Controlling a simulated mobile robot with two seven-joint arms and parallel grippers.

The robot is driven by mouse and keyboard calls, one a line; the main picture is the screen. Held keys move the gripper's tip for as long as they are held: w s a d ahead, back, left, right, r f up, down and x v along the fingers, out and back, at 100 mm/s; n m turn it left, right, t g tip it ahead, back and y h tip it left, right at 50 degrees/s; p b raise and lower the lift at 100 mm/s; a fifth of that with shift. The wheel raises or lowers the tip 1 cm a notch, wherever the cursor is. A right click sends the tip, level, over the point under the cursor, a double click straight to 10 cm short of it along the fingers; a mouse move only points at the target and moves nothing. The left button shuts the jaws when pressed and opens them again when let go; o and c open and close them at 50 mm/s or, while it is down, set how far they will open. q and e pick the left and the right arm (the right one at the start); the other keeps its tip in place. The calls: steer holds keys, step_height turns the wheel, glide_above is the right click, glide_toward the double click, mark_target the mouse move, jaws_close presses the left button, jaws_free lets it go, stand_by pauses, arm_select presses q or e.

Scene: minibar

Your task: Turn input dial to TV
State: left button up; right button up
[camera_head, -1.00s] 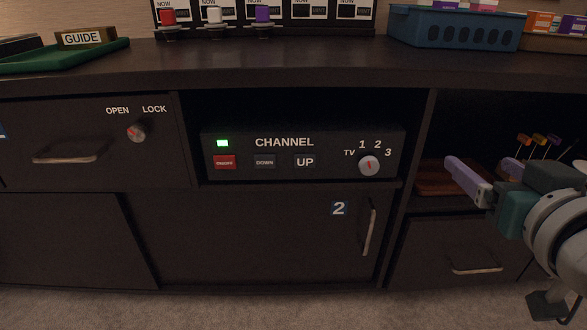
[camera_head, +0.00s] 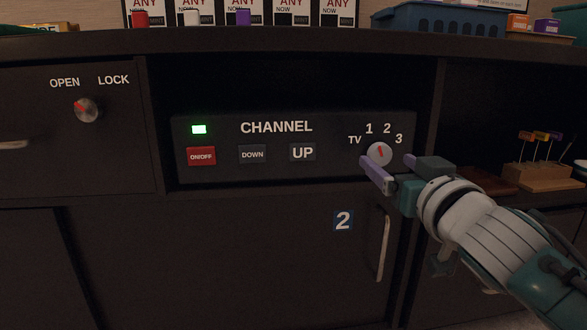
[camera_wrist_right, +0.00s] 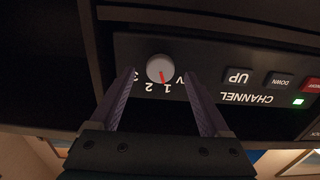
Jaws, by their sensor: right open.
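The round grey input dial (camera_head: 379,153) is on the right of the dark channel box (camera_head: 225,172), with the labels TV, 1, 2 and 3 around it. Its red mark points near 1, clearest in the wrist view, where the dial (camera_wrist_right: 160,68) appears upside down. My right gripper (camera_head: 393,162) is open just in front of the dial, slightly low and right in the head view. In the wrist view its two purple fingers (camera_wrist_right: 159,76) lie to either side of the dial, with nothing gripped. Whether they touch it I cannot tell. My left gripper is out of view.
The box sits in a cabinet recess with a shelf above. ON/OFF (camera_head: 201,156), DOWN (camera_head: 252,154) and UP (camera_head: 302,152) buttons are left of the dial. A door handle (camera_head: 384,245) is below. An OPEN/LOCK knob (camera_head: 87,110) is at the left, a wooden block (camera_head: 540,177) at the right.

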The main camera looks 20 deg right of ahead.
mark_target(379, 154)
steer(key=shift+b+x, duration=0.35)
steer(key=shift+x, duration=0.85)
jaws_close()
